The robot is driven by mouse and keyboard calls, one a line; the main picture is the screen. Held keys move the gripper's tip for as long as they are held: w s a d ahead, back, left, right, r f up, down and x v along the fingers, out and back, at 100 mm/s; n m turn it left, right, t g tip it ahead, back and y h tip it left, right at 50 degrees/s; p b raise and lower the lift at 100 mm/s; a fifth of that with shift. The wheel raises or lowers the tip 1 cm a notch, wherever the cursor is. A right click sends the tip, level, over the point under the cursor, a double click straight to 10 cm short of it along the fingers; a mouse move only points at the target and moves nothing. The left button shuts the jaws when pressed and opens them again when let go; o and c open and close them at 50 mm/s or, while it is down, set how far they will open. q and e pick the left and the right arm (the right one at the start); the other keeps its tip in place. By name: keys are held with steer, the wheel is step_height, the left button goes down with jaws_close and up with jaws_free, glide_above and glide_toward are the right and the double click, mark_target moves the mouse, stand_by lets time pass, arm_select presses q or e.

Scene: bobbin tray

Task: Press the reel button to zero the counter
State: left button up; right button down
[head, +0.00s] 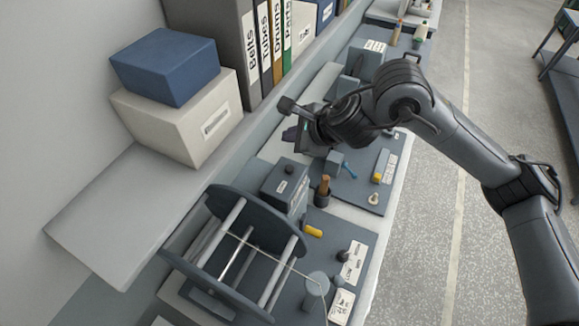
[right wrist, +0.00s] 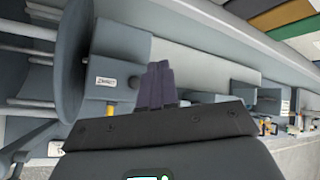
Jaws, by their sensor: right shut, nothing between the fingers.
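The reel (head: 240,250), a large dark frame with round end plates and pale rods, stands on the bench at lower left in the head view. Beside its far end is a grey box (head: 283,190) with a white label and a small dark button (head: 289,169) on top. My right gripper (head: 290,135) is shut and empty, beyond the box in the head view. Its dark purple fingers show in the wrist view (right wrist: 157,85). My left gripper is not in view.
A shelf (head: 100,225) with a cream box (head: 185,120), a blue box (head: 165,66) and binders runs along the wall. On the bench are a brown peg in a dark cup (head: 323,190), a yellow piece (head: 313,231) and small knobs (head: 343,256).

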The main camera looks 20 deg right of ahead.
steer(key=b, duration=0.4)
glide_above(292, 170)
step_height(292, 170, down, 7)
steer(key=shift+r, duration=0.1)
steer(key=shift+f+b, duration=0.75)
steer(key=shift+b, duration=0.1)
stand_by(0.7)
stand_by(0.5)
steer(key=shift+f+b, duration=0.4)
steer(key=shift+b, duration=0.15)
